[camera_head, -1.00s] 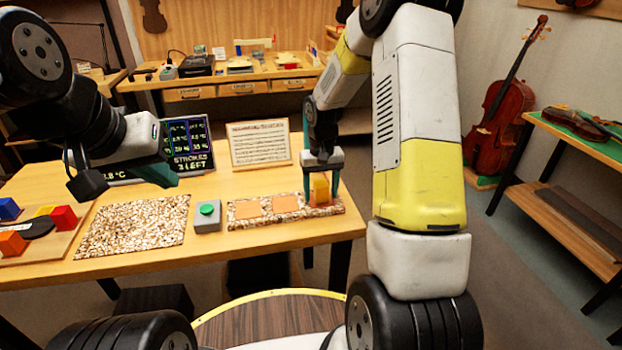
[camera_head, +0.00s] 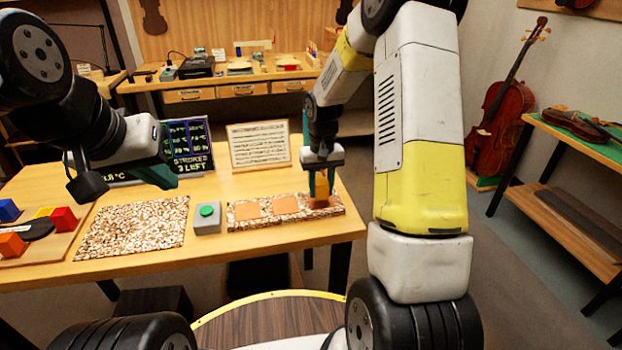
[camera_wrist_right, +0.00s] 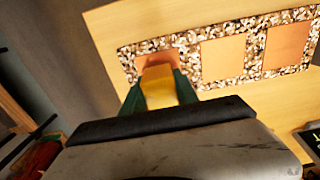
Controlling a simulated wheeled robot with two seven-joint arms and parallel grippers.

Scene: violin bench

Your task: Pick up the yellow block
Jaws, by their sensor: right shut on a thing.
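A yellow block (camera_head: 321,188) stands at the right end of a speckled strip (camera_head: 243,225). My right gripper (camera_head: 321,194) points down over it, with its green fingers closed against the block's two sides. In the right wrist view the yellow block (camera_wrist_right: 158,87) sits between the fingers, above a reddish-orange patch (camera_wrist_right: 152,58). I cannot tell whether it touches the patch.
The board (camera_head: 52,247) at the left also carries blue (camera_head: 9,209), red (camera_head: 64,219) and orange (camera_head: 12,245) blocks. A speckled mat (camera_head: 133,226) and a green-button box (camera_head: 207,217) lie between. A framed sheet (camera_head: 259,145) and a screen (camera_head: 188,143) stand behind.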

